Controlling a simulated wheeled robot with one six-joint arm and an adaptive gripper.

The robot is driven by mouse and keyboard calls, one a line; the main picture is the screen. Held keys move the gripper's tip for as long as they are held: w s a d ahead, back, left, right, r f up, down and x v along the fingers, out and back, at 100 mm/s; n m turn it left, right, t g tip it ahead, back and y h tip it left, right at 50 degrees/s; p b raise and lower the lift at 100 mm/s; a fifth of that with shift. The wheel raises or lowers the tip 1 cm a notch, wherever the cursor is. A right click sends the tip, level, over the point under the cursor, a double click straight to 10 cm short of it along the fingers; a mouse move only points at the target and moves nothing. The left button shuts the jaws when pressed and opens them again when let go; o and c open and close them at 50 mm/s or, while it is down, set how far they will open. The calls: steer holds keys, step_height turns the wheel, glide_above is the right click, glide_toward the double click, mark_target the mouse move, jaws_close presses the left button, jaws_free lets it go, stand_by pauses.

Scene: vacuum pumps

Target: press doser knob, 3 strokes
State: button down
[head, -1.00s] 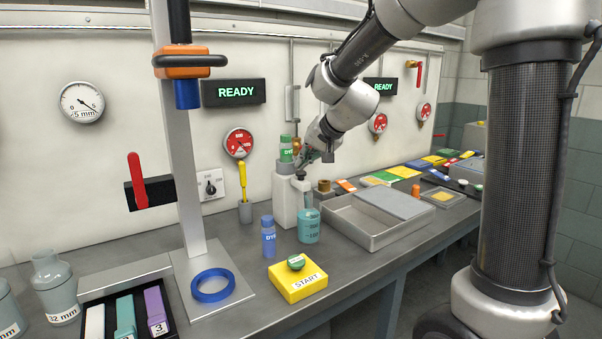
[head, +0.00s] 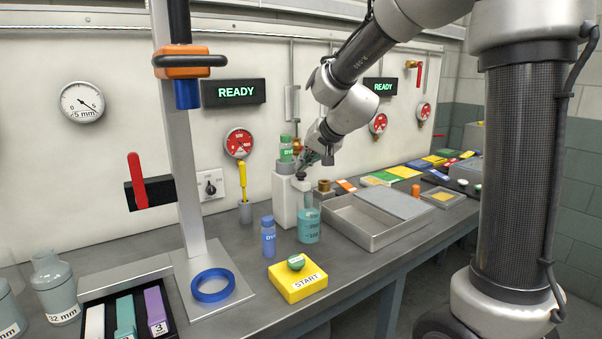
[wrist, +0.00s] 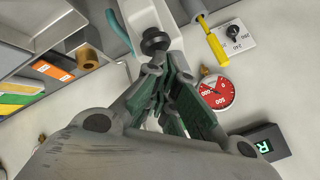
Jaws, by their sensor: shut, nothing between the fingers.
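The doser (head: 284,198) is a white column against the back of the bench, with a green-capped DYE bottle (head: 286,148) on top. Its black knob (head: 301,177) sits at the front, above a flask (head: 309,226) of teal liquid. My gripper (head: 306,160) is shut and empty, just above the knob in the head view. In the wrist view the shut fingers (wrist: 165,105) point toward the round black knob (wrist: 155,42). I cannot tell whether the fingertips touch it.
A blue DYE bottle (head: 268,238) and a yellow START button box (head: 297,283) stand in front of the doser. A grey tray (head: 348,242) is to its right. A yellow-handled tool (head: 243,182) in a holder and a rotary switch (head: 209,186) are to the left.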

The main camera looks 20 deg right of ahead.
steer(key=shift+f, duration=0.35)
stand_by(0.4)
steer(key=shift+r, duration=1.15)
steer(key=shift+r, duration=0.1)
steer(key=shift+r, duration=2.4)
step_height(320, 180, up, 4)
steer(key=shift+f, duration=0.1)
steer(key=shift+f, duration=0.1)
